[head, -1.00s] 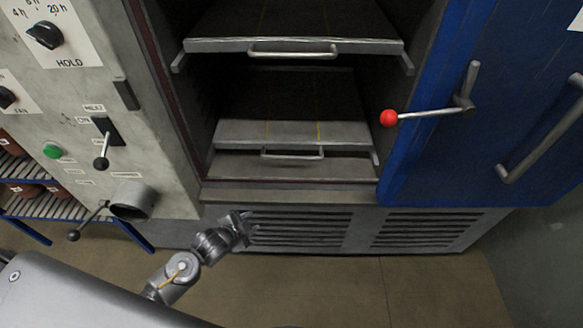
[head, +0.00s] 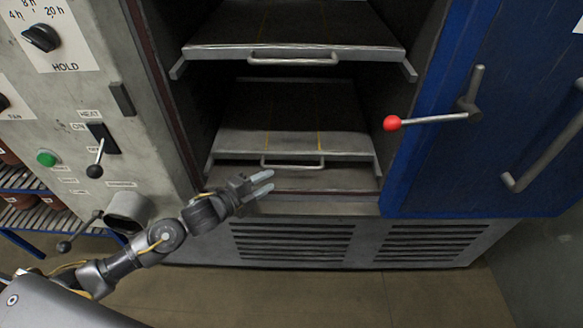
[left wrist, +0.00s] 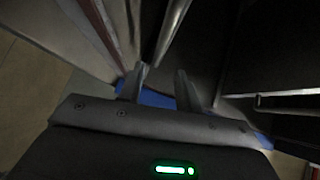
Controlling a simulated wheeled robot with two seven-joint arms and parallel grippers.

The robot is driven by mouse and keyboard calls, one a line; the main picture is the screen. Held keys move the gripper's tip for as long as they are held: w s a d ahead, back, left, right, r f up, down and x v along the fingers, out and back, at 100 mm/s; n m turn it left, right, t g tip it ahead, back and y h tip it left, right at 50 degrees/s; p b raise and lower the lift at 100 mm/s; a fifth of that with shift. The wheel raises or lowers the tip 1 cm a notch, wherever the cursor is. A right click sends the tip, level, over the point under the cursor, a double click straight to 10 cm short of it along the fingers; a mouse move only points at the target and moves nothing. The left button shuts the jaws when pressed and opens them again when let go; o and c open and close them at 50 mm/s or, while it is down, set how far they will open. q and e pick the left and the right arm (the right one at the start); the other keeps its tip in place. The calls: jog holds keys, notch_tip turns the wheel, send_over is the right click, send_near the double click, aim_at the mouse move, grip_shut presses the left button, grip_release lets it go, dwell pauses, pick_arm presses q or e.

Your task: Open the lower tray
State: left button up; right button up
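The lower tray (head: 240,142) is a grey metal sheet low inside the open cabinet. Its bar handle (head: 293,166) runs across its front edge. My left gripper (head: 268,183) is just in front of and below the handle's left end, with its fingers pointing right. The two fingers are apart with nothing seen between them. In the left wrist view the left gripper (left wrist: 158,82) also shows parted fingers, and a pale metal bar lies at right, apart from them; I cannot tell which part it is. My right gripper is not in view.
An upper tray (head: 225,50) with its own handle (head: 293,58) sits above. The blue door (head: 455,170) stands open at right, with a red-knobbed lever (head: 392,123). The control panel (head: 75,100) with a protruding pipe (head: 128,208) is at left. A vent grille (head: 290,243) is below.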

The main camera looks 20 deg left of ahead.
aim_at(292, 168)
pick_arm(q)
jog(key=x, duration=1)
jog(key=shift+w+d, duration=0.15)
grip_shut()
